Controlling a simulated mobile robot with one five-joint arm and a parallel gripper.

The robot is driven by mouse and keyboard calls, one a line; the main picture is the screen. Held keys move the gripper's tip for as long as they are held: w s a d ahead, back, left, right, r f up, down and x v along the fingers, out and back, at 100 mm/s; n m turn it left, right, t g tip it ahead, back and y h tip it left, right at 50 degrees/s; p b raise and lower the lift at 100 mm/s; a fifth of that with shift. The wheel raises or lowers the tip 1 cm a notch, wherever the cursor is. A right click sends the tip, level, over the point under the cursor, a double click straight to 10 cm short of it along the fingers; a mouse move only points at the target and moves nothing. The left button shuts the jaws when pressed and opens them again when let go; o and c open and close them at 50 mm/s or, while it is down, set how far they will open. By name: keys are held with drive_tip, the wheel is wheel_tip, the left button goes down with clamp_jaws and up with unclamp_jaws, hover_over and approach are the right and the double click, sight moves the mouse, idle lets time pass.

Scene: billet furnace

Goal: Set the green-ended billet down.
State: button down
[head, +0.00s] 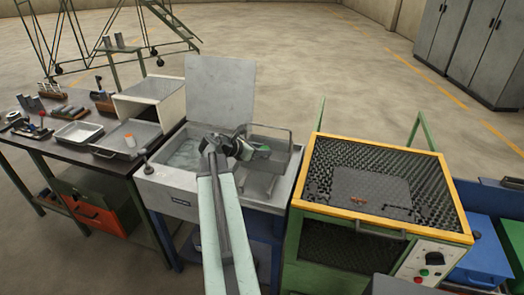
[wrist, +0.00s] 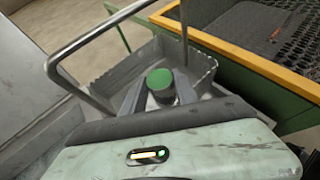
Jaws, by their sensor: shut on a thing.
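The green-ended billet (wrist: 160,79) is upright between the fingers of my gripper (wrist: 160,96) in the wrist view, its green end facing the camera. My gripper (head: 240,146) is shut on it and hangs over the right part of the grey tank. A metal basket (wrist: 205,70) with a tall bent handle lies just beyond the billet. The same basket (head: 270,178) shows in the head view inside the tank (head: 180,208). I cannot tell whether the billet touches the basket floor.
The basket handle (head: 282,128) rises close to my gripper. A yellow-rimmed mesh-topped furnace (head: 385,228) stands to the right. A bench on the left holds a shallow tray (head: 78,132) and a grey tray (head: 128,138) with an orange-topped piece. The tank's lid (head: 219,88) stands open behind.

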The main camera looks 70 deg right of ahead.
drive_tip(key=shift+f+b, duration=0.5)
drive_tip(key=shift+f, duration=0.05)
drive_tip(key=c, duration=0.9)
unclamp_jaws()
drive_tip(key=shift+c, duration=0.2)
drive_tip(key=shift+r, duration=0.1)
drive_tip(key=p+v, duration=0.7)
drive_tip(key=v, duration=0.5)
drive_tip(key=shift+r, duration=0.45)
